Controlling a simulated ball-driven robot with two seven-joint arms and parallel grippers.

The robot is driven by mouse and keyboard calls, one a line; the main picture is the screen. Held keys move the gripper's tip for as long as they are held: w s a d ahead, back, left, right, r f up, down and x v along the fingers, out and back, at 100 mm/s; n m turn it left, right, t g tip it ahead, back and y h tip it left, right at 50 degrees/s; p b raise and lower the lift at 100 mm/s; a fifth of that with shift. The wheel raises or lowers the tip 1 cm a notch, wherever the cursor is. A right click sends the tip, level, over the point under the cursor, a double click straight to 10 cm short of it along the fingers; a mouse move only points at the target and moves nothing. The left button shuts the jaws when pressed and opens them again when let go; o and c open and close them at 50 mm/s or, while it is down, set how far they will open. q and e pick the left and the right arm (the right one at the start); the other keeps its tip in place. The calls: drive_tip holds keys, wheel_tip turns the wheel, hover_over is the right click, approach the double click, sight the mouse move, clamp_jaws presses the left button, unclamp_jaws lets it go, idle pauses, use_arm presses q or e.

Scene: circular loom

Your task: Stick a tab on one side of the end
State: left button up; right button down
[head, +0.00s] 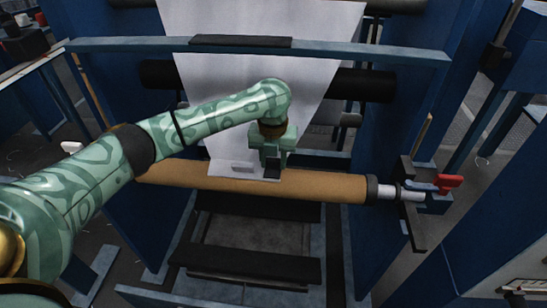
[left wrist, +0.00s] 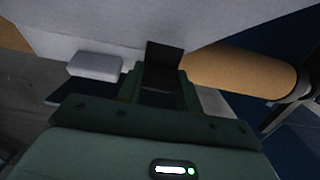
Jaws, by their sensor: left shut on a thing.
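The white sheet (head: 255,60) hangs down and narrows to its end (head: 222,174), which lies over the brown roll (head: 330,186). My left gripper (head: 271,168) points down at the right part of that end. A dark square piece (left wrist: 165,60), apparently a tab, shows between its fingers (left wrist: 160,85), against the sheet; I cannot tell whether it is stuck to it. A small pale block (head: 243,167) lies left of the gripper, and it shows in the left wrist view (left wrist: 95,66). Another pale piece (left wrist: 213,101) is partly hidden behind the gripper. My right gripper is out of view.
The roll lies between blue side frames (head: 375,140). A red lever (head: 448,183) sits by its shaft on the right. Dark steps (head: 245,263) lie below the roll.

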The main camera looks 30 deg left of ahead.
sight(273, 160)
use_arm(q)
drive_tip(key=shift+f, duration=0.1)
idle(0.4)
drive_tip(key=o, duration=1.2)
drive_tip(key=shift+c, duration=0.2)
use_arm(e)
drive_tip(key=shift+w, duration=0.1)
use_arm(q)
drive_tip(key=r+p, duration=0.1)
drive_tip(key=r, duration=0.1)
drive_tip(key=r+p, duration=0.3)
drive_tip(key=r, duration=0.1)
drive_tip(key=shift+s+d+r, duration=0.1)
drive_tip(key=shift+s+r, duration=0.15)
drive_tip(key=shift+r, duration=0.15)
drive_tip(key=shift+r+p, duration=0.3)
drive_tip(key=shift+p, duration=0.1)
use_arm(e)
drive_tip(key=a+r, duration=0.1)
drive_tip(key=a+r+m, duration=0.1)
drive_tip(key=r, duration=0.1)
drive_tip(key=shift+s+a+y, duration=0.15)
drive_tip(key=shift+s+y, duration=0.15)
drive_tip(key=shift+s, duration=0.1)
